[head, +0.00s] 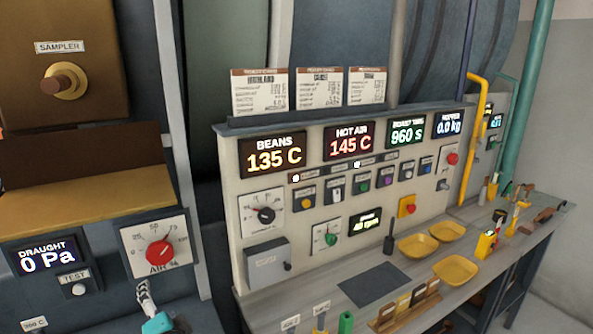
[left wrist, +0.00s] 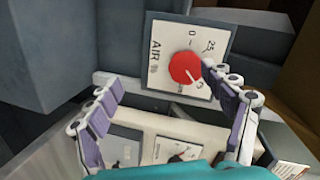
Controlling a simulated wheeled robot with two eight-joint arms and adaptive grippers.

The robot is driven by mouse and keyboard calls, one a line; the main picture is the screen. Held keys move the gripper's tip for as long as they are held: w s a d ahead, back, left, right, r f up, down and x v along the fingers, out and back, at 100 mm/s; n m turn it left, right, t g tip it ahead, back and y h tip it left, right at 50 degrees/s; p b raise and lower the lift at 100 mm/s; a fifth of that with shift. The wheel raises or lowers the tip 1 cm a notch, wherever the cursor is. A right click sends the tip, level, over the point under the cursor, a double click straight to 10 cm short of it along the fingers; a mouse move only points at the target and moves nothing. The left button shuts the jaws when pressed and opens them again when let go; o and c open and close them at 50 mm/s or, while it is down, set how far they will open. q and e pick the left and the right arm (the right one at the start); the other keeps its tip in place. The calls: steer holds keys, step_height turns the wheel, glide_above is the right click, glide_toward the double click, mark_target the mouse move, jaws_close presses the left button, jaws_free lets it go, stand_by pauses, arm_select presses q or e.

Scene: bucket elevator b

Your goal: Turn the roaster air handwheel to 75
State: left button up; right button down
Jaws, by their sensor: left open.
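The roaster air handwheel (head: 160,253) is a red round knob on a white dial plate (head: 140,239) marked AIR %, on the dark machine front at left. In the left wrist view the red handwheel (left wrist: 186,67) is in front of the gripper, upper middle, with a pale mark on its face. I cannot read its setting surely. My left gripper (head: 148,302) is just below the dial plate in the head view. In the left wrist view my left gripper (left wrist: 160,84) has its fingers spread wide, with nothing between them; the right-hand fingertip appears close to the knob. My right gripper is out of view.
A draught display (head: 48,258) reads 0 Pa, with a test button (head: 79,289) below it, left of the dial. A control panel (head: 340,165) with displays and knobs stands at right, above a bench (head: 372,284) with yellow trays.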

arm_select(q)
steer(key=s+d+f+n+g+h, duration=0.3)
steer(key=s+d+f+h, duration=0.1)
steer(key=s+d, duration=0.3)
steer(key=s+d+f+n+g+h, duration=0.2)
steer(key=s+d+f+n+h, duration=0.2)
steer(key=s+d+f, duration=0.3)
steer(key=shift+s+d+f+g+h, duration=0.25)
steer(key=shift+s+d+g+h, duration=0.2)
steer(key=shift+d, duration=0.45)
